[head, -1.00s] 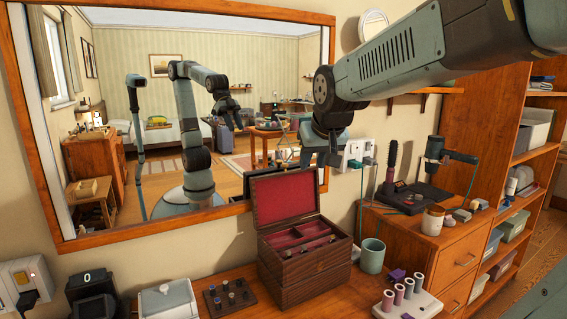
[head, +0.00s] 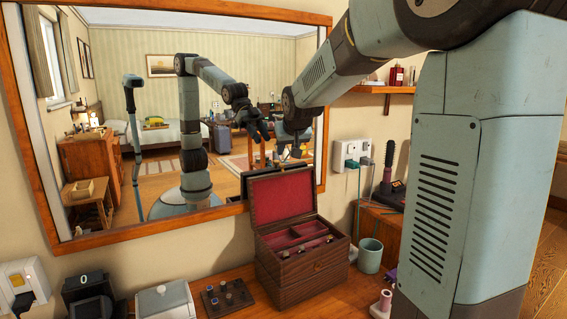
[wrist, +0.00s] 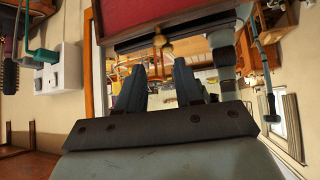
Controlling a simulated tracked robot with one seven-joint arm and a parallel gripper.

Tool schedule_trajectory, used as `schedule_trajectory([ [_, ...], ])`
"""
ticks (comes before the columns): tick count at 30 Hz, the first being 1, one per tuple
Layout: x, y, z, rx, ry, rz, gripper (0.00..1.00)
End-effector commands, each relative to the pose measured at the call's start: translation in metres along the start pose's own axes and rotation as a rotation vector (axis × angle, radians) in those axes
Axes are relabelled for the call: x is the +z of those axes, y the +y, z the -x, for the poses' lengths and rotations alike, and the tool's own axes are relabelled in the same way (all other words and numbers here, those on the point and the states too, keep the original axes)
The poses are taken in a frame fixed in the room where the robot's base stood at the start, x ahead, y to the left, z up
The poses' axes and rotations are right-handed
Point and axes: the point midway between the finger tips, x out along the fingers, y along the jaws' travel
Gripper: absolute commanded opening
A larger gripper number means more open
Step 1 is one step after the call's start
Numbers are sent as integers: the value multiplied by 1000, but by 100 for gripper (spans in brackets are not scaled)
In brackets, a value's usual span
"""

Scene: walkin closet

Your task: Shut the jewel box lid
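The jewel box (head: 312,268) is dark wood and stands on the dresser in front of the mirror. Its lid (head: 284,199) is up, tilted back, with the red lining showing, and the red compartments below are open to view. My gripper (head: 292,153) is just above the lid's top edge in the head view, partly lost against the mirror. In the wrist view my gripper (wrist: 157,64) has its two fingers apart with nothing between them. The lid (wrist: 160,20) crosses the top of that view, beyond the fingertips. No contact is clear.
The mirror (head: 150,205) stands close behind the box. A green cup (head: 370,257) is to its right, a peg tray (head: 228,300) and a white lidded box (head: 165,300) to its left. A wall socket (head: 350,153) with plugged cords is at right.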

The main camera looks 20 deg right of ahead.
Motion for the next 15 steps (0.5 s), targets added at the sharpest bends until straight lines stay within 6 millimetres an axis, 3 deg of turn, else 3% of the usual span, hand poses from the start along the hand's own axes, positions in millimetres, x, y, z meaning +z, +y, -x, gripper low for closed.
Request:
schedule_trajectory([
  [6, 1, 1, -37, 1, -3, 0, 35],
  [15, 1, 1, -77, 1, -2, -2, 35],
])
